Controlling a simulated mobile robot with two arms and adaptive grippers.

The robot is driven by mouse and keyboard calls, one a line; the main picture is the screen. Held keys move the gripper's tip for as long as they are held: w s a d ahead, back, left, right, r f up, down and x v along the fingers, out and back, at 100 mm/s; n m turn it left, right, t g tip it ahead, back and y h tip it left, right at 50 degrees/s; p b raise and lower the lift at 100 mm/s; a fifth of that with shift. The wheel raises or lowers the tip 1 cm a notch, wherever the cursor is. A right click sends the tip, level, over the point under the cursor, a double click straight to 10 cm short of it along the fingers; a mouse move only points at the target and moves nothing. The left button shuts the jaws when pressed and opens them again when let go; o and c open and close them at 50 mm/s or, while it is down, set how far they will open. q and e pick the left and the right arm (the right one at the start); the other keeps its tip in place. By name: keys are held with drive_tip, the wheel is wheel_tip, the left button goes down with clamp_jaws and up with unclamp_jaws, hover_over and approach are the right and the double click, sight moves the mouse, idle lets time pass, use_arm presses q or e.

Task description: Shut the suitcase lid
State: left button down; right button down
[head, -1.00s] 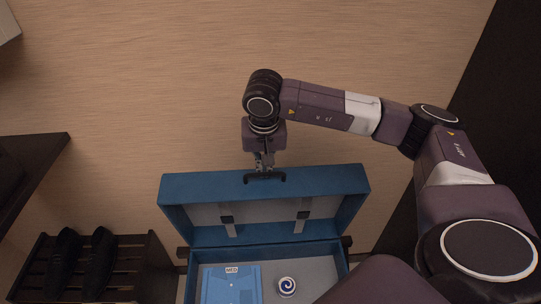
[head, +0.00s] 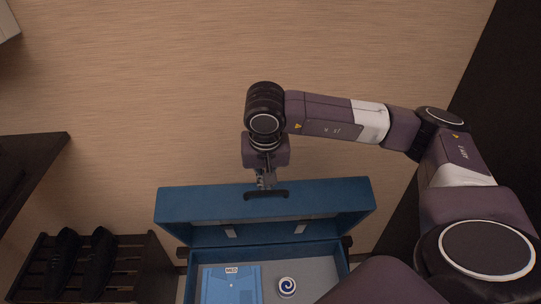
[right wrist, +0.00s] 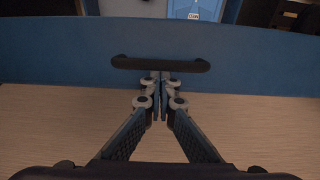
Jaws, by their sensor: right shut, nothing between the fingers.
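The blue suitcase stands with its lid (head: 264,205) tilted partly open over the base (head: 325,277). The lid's black handle (head: 266,194) is on its upper edge and also shows in the right wrist view (right wrist: 160,63). A folded blue shirt (head: 231,285) and a round item with a blue swirl (head: 287,287) lie in the base. My right gripper (head: 265,183) is shut and empty at the lid's outer side, just behind the handle. In the right wrist view its fingertips (right wrist: 160,78) are close to the handle; whether they touch the lid is unclear. My left gripper is not in view.
A dark rack with black shoes (head: 98,262) stands left of the suitcase. A dark shelf (head: 35,165) juts out above it. A beige wall (head: 160,90) is behind the suitcase, and a dark panel (head: 470,110) is at the right.

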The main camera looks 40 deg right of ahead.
drive_tip(key=shift+s+a+f, duration=0.1)
drive_tip(key=shift+s+f, duration=0.15)
drive_tip(key=shift+s, duration=0.1)
wheel_tip(320, 180, up, 12)
drive_tip(key=w+p, duration=0.1)
drive_tip(key=p, duration=0.5)
drive_tip(key=shift+w+d+r, duration=0.2)
drive_tip(key=shift+d, duration=0.15)
